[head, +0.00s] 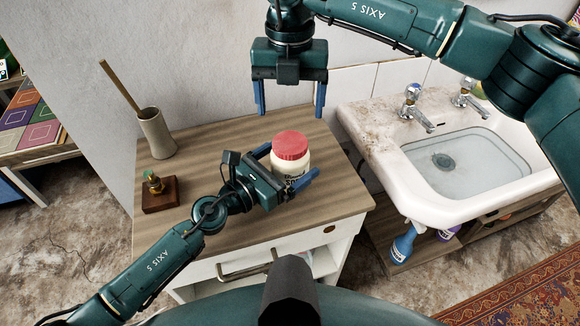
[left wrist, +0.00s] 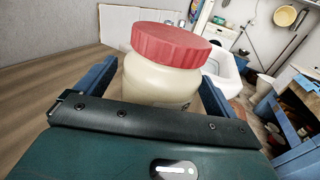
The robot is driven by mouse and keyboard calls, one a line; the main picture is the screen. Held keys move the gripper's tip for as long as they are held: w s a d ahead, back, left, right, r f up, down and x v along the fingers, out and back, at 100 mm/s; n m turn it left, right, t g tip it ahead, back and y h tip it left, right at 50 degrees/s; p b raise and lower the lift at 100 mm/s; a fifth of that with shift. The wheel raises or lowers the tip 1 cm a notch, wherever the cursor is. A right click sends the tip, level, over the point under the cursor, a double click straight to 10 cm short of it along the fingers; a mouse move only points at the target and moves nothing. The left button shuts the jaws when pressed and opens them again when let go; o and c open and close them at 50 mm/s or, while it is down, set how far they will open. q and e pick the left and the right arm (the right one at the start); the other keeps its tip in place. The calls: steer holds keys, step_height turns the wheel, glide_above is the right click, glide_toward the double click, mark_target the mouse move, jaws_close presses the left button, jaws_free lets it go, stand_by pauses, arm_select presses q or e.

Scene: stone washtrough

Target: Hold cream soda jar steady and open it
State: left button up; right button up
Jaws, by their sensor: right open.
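The cream soda jar (head: 291,166) stands upright on the wooden cabinet top, a pale jar with a red lid (head: 291,145) on it. It also shows in the left wrist view (left wrist: 160,82), between the blue fingers. My left gripper (head: 291,172) comes in low from the left, with one finger on each side of the jar's body below the lid; it looks shut on the jar, though the contact is partly hidden. My right gripper (head: 290,98) points down, open and empty, above and behind the jar in the head view, clear of the lid.
A beige holder (head: 157,134) with a wooden stick and a small dark wooden block (head: 160,196) with a brass piece stand at the left of the cabinet top (head: 210,165). A white sink (head: 380,150) with taps adjoins on the right. The top's front right is clear.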

mark_target(290, 142)
arm_select(q)
steer(key=c, duration=1.8)
arm_select(e)
steer(key=shift+m, duration=0.6)
arm_select(q)
steer(key=shift+c, duration=0.2)
arm_select(e)
steer(key=m, duration=0.7)
steer(key=shift+m, duration=0.3)
steer(key=m, duration=0.8)
steer(key=shift+m, duration=0.4)
steer(key=shift+f, duration=4)
